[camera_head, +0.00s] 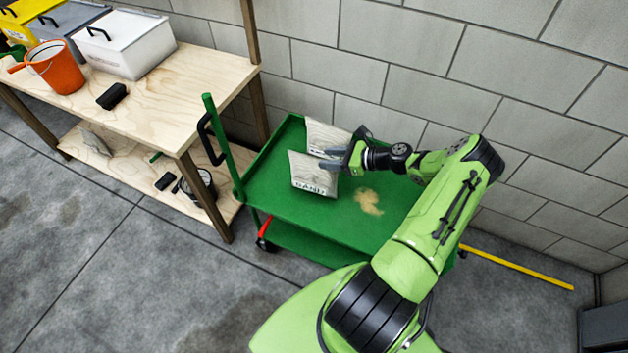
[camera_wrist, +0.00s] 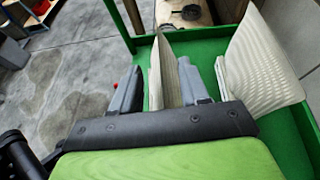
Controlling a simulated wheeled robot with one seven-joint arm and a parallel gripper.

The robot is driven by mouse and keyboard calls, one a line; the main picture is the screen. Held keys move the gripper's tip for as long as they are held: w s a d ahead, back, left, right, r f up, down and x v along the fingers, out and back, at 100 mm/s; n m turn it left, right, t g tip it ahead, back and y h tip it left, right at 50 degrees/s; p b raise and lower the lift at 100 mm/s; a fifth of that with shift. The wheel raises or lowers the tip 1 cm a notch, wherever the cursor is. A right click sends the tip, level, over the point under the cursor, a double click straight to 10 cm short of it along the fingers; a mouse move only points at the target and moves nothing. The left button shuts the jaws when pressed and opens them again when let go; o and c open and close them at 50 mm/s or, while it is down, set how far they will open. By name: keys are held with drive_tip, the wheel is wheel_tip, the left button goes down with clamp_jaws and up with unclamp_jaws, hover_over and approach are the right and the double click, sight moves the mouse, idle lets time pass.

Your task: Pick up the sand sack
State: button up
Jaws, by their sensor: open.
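A pale sack (camera_head: 313,177) with dark lettering reading SAND stands tilted on the green cart (camera_head: 280,208). A second pale sack (camera_head: 326,136) stands just behind it, nearer the wall. My gripper (camera_head: 324,158) is open, with its grey fingers pointing left at the right edges of the sacks. In the wrist view, the front sack (camera_wrist: 165,72) stands edge-on between grey fingers of my gripper (camera_wrist: 172,72). The other sack (camera_wrist: 264,65) is at the right there, beside the rightmost grey finger. I cannot tell whether any finger touches a sack.
Spilled sand (camera_head: 368,201) lies on the cart top. A wooden workbench (camera_head: 150,108) stands left of the cart, with an orange bucket (camera_head: 57,70), a white box (camera_head: 128,48) and a black brush-like block (camera_head: 112,96). A block wall (camera_head: 400,45) closes the back.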

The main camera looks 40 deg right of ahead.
sight(319, 159)
drive_tip(key=x, duration=0.3)
drive_tip(key=shift+w+a+f, duration=0.15)
clamp_jaws()
idle(1.1)
